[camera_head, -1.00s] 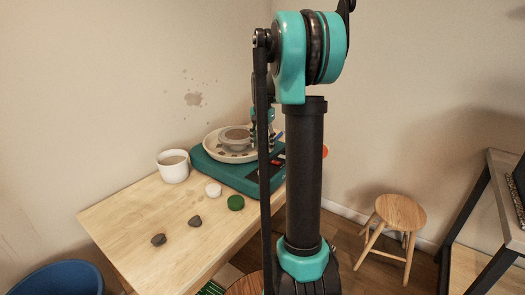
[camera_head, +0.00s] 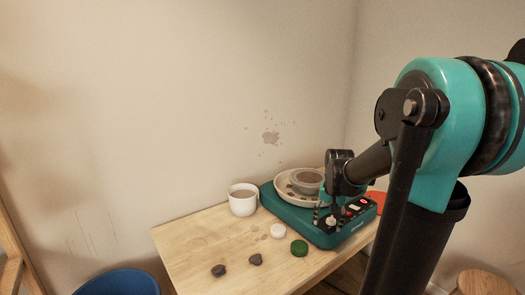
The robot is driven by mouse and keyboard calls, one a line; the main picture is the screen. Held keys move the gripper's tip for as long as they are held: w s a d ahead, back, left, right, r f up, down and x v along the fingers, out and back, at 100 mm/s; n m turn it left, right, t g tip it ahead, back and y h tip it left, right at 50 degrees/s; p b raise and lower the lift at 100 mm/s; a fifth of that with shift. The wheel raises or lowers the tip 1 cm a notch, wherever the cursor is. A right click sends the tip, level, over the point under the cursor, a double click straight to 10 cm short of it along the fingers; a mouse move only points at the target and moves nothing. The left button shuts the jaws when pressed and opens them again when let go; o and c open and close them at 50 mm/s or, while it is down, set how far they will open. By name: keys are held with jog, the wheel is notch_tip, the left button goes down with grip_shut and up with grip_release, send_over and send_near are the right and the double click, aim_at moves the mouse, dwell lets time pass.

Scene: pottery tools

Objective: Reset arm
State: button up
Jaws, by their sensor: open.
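My arm rises at the right of the head view, with its elbow high and its forearm reaching left and down over the table. My gripper (camera_head: 326,214) hangs open and small in front of the teal pottery wheel (camera_head: 288,213), partly hidden by its own wrist. I see nothing held in it. On the wheel sits a pale round tray (camera_head: 284,192) with a grey bowl (camera_head: 307,182) in it. I cannot tell whether the fingers touch the wheel's housing.
A blue bin (camera_head: 118,283) stands at lower left. A stool (camera_head: 486,283) shows at lower right.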

jog(key=s+a+f+n+t, duration=0.1)
jog(key=s+f, duration=0.3)
jog(key=s, duration=0.4)
jog(key=s+a+f+n+t, duration=0.1)
jog(key=s+a+f+n, duration=0.2)
jog(key=s, duration=0.5)
jog(key=shift+f+n, duration=0.6)
jog(key=shift+f, duration=0.2)
jog(key=shift+w, duration=0.1)
